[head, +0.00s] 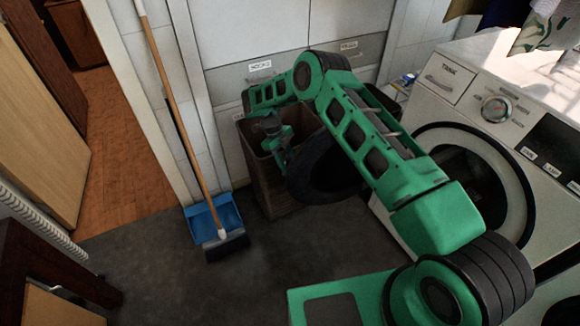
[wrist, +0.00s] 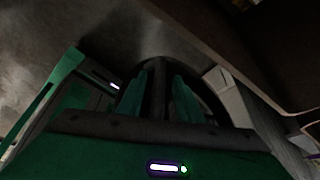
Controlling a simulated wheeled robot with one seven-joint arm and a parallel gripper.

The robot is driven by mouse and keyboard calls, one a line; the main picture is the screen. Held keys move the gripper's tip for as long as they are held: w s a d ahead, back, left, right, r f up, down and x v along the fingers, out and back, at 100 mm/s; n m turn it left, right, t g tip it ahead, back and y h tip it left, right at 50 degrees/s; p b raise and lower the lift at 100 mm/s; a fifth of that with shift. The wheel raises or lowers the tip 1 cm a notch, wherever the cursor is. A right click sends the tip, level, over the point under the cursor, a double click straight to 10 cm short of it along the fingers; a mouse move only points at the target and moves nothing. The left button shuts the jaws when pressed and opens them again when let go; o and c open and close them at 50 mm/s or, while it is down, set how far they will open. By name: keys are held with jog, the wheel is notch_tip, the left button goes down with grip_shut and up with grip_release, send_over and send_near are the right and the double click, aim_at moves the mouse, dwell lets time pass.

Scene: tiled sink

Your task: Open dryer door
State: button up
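The white dryer (head: 452,102) stands at the right, with a pale ring around its dark round opening (head: 468,182). A dark round door (head: 325,188) stands out to the left of the machine, swung away from its front. My green arm crosses in front and hides the hinge area. My gripper (head: 276,146) is at the far left edge of the door, by the bin. In the wrist view its two green fingers (wrist: 158,95) stand apart, with a dark narrow strip between them, which looks like the door's edge. I see no clear contact with it.
A brown bin (head: 258,165) stands close behind the gripper and door. A broom (head: 184,110) and blue dustpan (head: 213,216) are by the wall to the left. Grey floor (head: 150,265) in front is clear. A dark wooden piece of furniture (head: 45,265) is at lower left.

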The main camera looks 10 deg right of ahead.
jog(key=v, duration=1)
jog(key=shift+w+r, duration=0.15)
